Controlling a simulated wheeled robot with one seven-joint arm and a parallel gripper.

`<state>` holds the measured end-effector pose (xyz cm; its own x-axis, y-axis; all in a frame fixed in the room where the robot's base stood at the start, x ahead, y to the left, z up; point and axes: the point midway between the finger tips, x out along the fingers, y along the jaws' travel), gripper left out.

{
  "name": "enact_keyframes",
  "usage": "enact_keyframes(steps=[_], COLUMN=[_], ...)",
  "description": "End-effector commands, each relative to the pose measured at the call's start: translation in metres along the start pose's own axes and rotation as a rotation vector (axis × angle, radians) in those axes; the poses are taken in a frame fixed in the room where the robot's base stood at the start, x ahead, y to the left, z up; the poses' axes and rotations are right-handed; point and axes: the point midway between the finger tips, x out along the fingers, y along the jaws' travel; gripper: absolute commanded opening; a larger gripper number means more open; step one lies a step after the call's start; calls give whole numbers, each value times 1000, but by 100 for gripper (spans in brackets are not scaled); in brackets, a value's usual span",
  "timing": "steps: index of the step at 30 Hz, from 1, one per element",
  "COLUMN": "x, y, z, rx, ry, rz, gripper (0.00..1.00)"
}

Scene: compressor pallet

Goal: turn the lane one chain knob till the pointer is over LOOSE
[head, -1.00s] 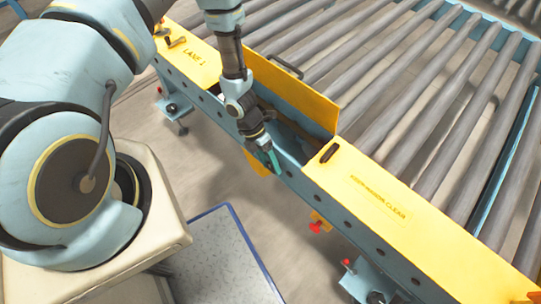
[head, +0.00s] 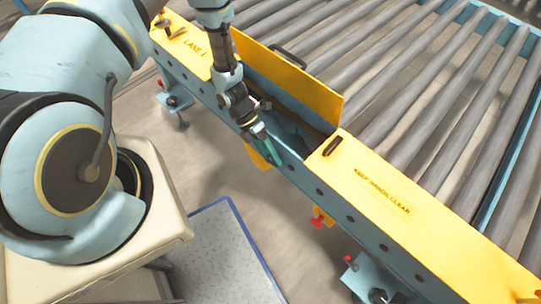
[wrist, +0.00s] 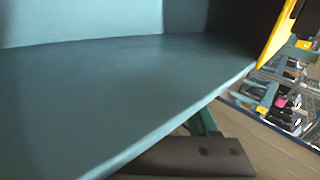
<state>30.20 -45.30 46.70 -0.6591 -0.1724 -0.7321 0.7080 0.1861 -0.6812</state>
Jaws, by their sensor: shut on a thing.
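The lane one conveyor beam (head: 350,225) is blue, with a yellow top marked LANE 1 (head: 195,47). My gripper (head: 266,152) is at the beam's outer face, below the raised yellow lid (head: 290,78). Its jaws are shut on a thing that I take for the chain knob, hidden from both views. A yellow plate (head: 262,160) shows partly behind and below the fingers. I can read neither a pointer nor the word LOOSE. In the wrist view one dark finger (wrist: 190,158) shows at the bottom, close to a blue metal surface (wrist: 100,90).
Grey rollers (head: 420,110) fill the bed behind the beam. A yellow cover marked KEEP HANDS CLEAR (head: 385,190) lies right of the opening. Red-tipped fittings (head: 317,222) stick out below the beam. A blue-edged grey panel (head: 215,260) is low in front. Floor shows between it and the beam.

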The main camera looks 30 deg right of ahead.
Motion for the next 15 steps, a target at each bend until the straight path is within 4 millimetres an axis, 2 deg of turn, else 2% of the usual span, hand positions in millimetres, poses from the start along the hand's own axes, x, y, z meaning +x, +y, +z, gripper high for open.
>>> enact_keyframes(steps=[3, 4, 11, 15], x=[-1, -1, 0, 0], y=[1, 1, 0, 0], z=[0, 0, 0, 0], rx=[-1, -1, 0, 0], ry=[-1, -1, -1, -1], rz=[2, 2, 2, 2], gripper=[5, 62, 88, 90])
